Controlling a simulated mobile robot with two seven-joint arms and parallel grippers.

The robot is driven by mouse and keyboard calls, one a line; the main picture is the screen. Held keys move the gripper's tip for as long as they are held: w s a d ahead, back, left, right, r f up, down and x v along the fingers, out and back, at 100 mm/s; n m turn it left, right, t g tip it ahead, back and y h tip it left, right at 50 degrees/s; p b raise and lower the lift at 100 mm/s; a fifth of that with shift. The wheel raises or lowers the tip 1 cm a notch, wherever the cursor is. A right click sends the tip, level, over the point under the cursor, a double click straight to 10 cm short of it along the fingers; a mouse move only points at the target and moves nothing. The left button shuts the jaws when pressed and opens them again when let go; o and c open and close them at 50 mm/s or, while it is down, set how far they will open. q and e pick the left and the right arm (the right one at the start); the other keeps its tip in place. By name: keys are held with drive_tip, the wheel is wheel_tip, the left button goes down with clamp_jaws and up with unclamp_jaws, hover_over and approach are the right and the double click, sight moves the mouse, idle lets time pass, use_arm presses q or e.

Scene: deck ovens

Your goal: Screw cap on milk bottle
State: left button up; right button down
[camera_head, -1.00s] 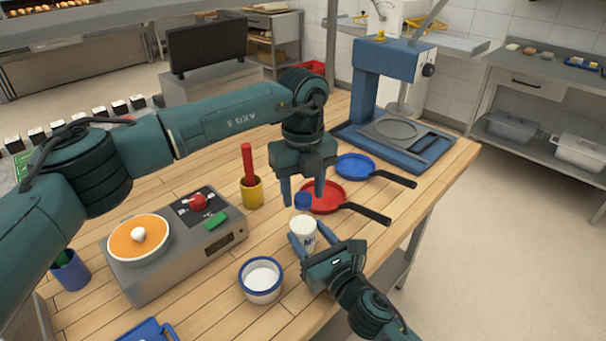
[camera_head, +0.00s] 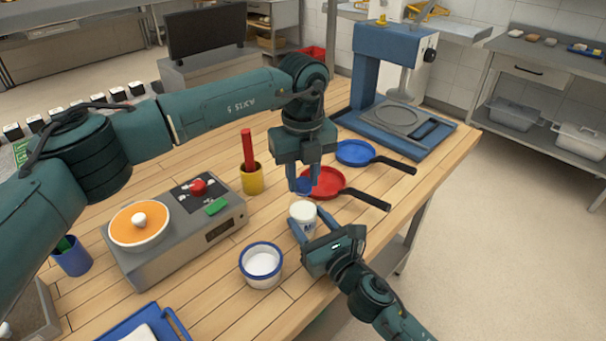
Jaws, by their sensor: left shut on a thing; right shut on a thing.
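The milk bottle (camera_head: 303,212) is white with dark lettering low on its side. It stands near the table's front right edge. My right gripper (camera_head: 308,224) is shut on it from the front right and hides part of its lower side. The blue cap (camera_head: 303,187) shows just above and behind the bottle's white top in the picture. My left gripper (camera_head: 303,183) points down from above and is shut on the cap, a finger on each side. Whether the cap touches the bottle or is apart from it, I cannot tell.
A red pan (camera_head: 325,180) and a blue pan (camera_head: 354,152) lie close behind. A yellow cup (camera_head: 252,180) with a red-handled tool, a blue-rimmed bowl (camera_head: 261,278) and a grey cooker (camera_head: 180,259) stand left. A blue press (camera_head: 378,82) is at the back right.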

use_arm(q)
drive_tip(key=m, duration=1.3)
drive_tip(key=shift+m, duration=0.4)
drive_tip(key=m, duration=0.6)
drive_tip(key=shift+m, duration=0.3)
drive_tip(key=m, duration=0.7)
drive_tip(key=o, duration=1.1)
drive_tip(key=shift+r, duration=2.2)
